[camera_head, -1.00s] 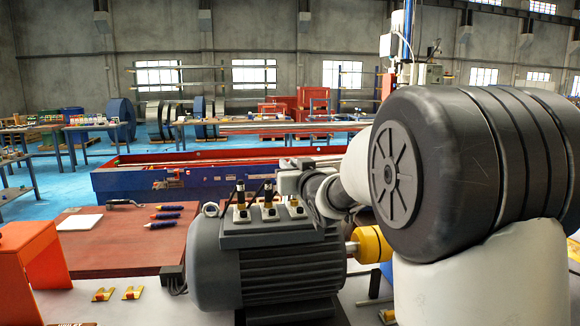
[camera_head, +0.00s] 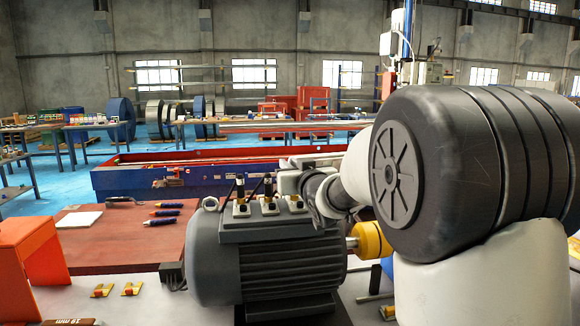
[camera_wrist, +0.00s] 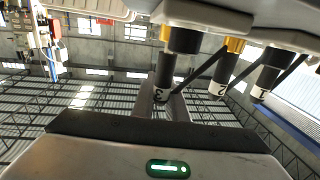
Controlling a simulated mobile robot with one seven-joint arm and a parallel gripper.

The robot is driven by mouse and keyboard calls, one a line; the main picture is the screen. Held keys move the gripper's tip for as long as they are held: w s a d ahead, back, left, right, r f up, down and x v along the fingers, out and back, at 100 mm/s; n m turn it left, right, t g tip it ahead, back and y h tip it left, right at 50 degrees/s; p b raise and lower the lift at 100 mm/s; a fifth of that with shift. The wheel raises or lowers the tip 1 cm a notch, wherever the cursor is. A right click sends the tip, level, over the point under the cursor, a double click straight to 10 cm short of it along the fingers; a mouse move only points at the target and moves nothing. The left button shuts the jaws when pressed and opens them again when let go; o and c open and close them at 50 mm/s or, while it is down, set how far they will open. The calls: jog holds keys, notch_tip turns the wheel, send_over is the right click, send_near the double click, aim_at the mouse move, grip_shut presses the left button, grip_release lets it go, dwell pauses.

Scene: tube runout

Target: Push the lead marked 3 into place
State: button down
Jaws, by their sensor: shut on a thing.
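The lead marked 3 (camera_wrist: 165,72) is a black sleeve with a white numbered band, in the wrist view's upper middle. My gripper (camera_wrist: 162,106) is shut on it near the band. A gold collar shows at its housing end; how deep it sits I cannot tell. The lead marked 2 (camera_wrist: 225,72) and the lead marked 1 (camera_wrist: 264,80) stand beside it, each with a thin black cable. The grey motor (camera_head: 265,265) carries these terminals on its top box. In the head view my gripper (camera_head: 296,184) is over the rightmost terminal, largely hidden by my wrist.
A yellow coupling (camera_head: 372,240) is on the motor's right side. An orange box (camera_head: 30,248) stands at left. A red-brown board (camera_head: 110,255) holds several screwdrivers (camera_head: 165,213) and a white pad (camera_head: 79,219). Two gold pieces (camera_head: 132,289) lie in front.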

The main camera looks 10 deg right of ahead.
jog(key=shift+f+b, duration=0.4)
jog(key=shift+f, duration=0.05)
jog(key=c, duration=1.7)
grip_release()
jog(key=s+d, duration=0.2)
jog(key=s, duration=1.4)
jog(key=s+f+m+g+h, duration=0.1)
jog(key=s+f+g, duration=0.35)
jog(key=s, duration=0.45)
jog(key=s+a+f+g+h, duration=0.1)
jog(key=s+f+g, duration=0.2)
jog(key=s+f, duration=0.35)
jog(key=s+f+m+g+h, duration=0.1)
jog(key=s+f+g, duration=0.3)
jog(key=s, duration=0.7)
jog(key=shift+g, duration=0.35)
jog(key=r+p, duration=1.5)
jog(key=shift+s+a+r, duration=0.1)
jog(key=shift+s+a, duration=0.05)
jog(key=shift+a, duration=0.05)
